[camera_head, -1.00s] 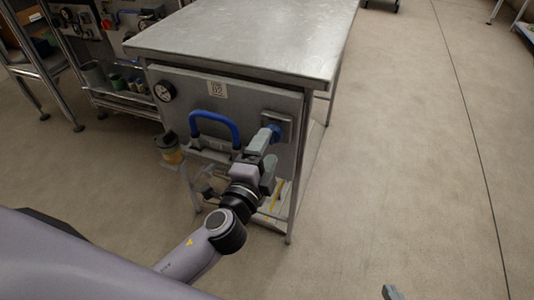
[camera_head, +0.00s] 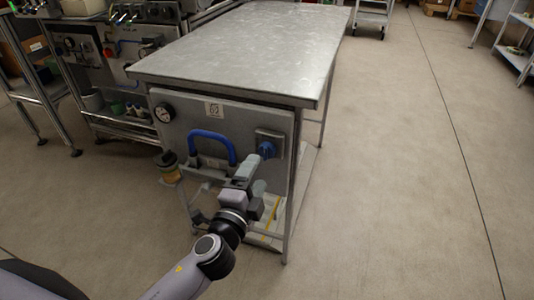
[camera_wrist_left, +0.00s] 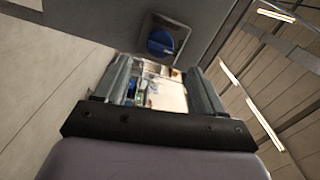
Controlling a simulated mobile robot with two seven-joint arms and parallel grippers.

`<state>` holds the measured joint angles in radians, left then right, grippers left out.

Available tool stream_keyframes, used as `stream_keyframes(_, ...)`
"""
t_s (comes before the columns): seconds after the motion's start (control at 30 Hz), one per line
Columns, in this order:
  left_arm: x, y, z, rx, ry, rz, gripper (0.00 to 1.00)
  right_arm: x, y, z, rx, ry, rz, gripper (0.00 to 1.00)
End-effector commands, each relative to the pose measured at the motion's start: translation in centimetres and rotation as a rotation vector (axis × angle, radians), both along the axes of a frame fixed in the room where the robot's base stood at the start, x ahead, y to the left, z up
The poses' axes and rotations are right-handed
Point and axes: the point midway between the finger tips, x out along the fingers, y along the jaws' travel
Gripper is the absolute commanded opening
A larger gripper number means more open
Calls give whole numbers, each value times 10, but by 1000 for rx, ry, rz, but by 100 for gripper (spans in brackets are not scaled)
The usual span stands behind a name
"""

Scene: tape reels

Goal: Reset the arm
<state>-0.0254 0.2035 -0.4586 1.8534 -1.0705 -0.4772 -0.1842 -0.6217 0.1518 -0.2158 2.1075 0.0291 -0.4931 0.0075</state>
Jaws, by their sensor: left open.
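My left gripper (camera_head: 254,172) is in front of the grey panel on the end of the metal table, just below and left of a blue knob (camera_head: 267,148). In the left wrist view the two fingers of my left gripper (camera_wrist_left: 160,85) stand apart with nothing between them. The blue knob (camera_wrist_left: 161,42) shows beyond the fingertips there, on its square plate, apart from the fingers. My right gripper is not clearly in view.
The metal table (camera_head: 245,40) has a bare top. Its panel carries a blue handle (camera_head: 212,146) and a round gauge (camera_head: 164,113). A small yellowish jar (camera_head: 170,168) sits at the panel's left. Open floor (camera_head: 400,170) lies to the right.

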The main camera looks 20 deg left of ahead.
Motion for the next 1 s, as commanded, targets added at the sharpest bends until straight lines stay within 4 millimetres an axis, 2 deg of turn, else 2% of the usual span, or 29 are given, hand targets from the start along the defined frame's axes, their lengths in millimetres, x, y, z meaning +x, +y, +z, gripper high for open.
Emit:
stream_keyframes(0.17,-2,1,-4,-16,12,1,69,0,0,1,0,-1,0,0)
stream_keyframes(0.27,-12,4,-18,-98,68,5,69,0,0,1,0,-2,0,0)
stream_keyframes(0.33,-26,7,-36,-203,139,12,69,0,0,1,0,-2,0,0)
stream_keyframes(0.5,-75,14,-85,-560,354,59,69,1,0,1,0,-3,0,0)
stream_keyframes(0.6,-107,16,-108,-775,469,100,69,1,0,1,0,-3,0,0)
stream_keyframes(0.8,-169,17,-136,-1167,660,204,69,1,0,2,0,-3,0,0)
stream_keyframes(0.87,-186,16,-141,-1279,707,240,69,1,0,2,0,-4,0,0)
stream_keyframes(0.9,-187,17,-125,-1298,710,243,69,1,0,19,-1,-2,1,0)
stream_keyframes(0.93,-186,18,-115,-1290,706,243,69,1,0,28,-3,1,0,0)
stream_keyframes(1.0,-186,20,-102,-1284,705,249,69,1,-1,45,-4,-5,-2,0)
